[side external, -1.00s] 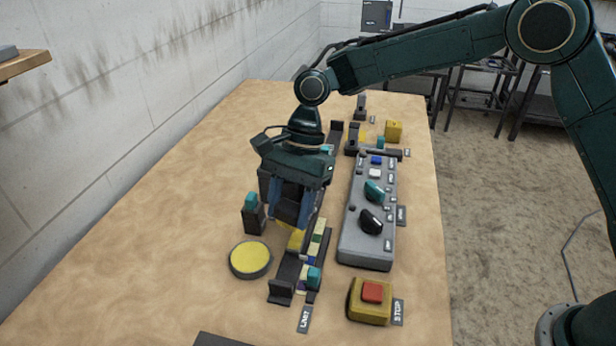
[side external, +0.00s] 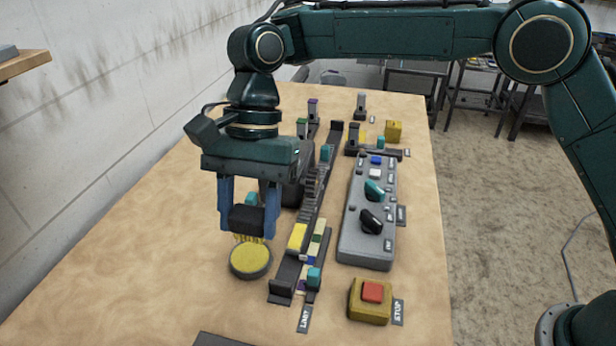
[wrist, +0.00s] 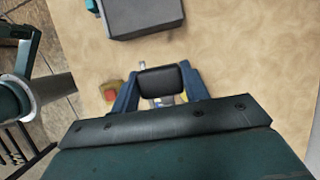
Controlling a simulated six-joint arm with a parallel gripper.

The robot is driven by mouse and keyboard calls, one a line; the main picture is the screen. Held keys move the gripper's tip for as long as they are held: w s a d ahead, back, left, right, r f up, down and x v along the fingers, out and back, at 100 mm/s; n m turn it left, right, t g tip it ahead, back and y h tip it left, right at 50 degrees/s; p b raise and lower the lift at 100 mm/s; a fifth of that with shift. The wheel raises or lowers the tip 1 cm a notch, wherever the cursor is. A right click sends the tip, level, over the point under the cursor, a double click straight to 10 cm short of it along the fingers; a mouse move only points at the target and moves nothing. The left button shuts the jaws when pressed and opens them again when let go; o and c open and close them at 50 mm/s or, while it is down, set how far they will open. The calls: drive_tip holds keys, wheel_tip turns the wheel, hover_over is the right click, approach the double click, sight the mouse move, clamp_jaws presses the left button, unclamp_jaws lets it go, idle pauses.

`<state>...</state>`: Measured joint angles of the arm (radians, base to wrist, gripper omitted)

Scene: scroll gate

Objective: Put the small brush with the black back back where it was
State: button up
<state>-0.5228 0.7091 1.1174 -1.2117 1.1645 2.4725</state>
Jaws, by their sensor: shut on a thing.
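The small brush (side external: 248,219) has a black back and yellow bristles that point down. My gripper (side external: 248,222) is shut on its black back, with one blue finger on each side. A round grey pad with a yellow top (side external: 250,262) lies on the table right below the bristles in the side view. I cannot tell whether the bristle tips touch it. In the wrist view the black back (wrist: 160,82) sits between the fingers and hides most of the bristles.
A dark track (side external: 312,200) with a yellow block (side external: 297,237) on it runs to the right of the brush. A grey control panel (side external: 366,240) and a yellow box with a red button (side external: 371,293) stand further right. The table's left side is clear.

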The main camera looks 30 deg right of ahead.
drive_tip(key=shift+f, duration=0.1)
wheel_tip(320, 180, down, 15)
drive_tip(key=shift+f, duration=0.2)
idle(0.7)
drive_tip(key=shift+f, duration=0.1)
drive_tip(key=shift+f, duration=2.05)
drive_tip(key=shift+f, duration=0.2)
drive_tip(key=o, duration=0.9)
drive_tip(key=shift+r, duration=0.15)
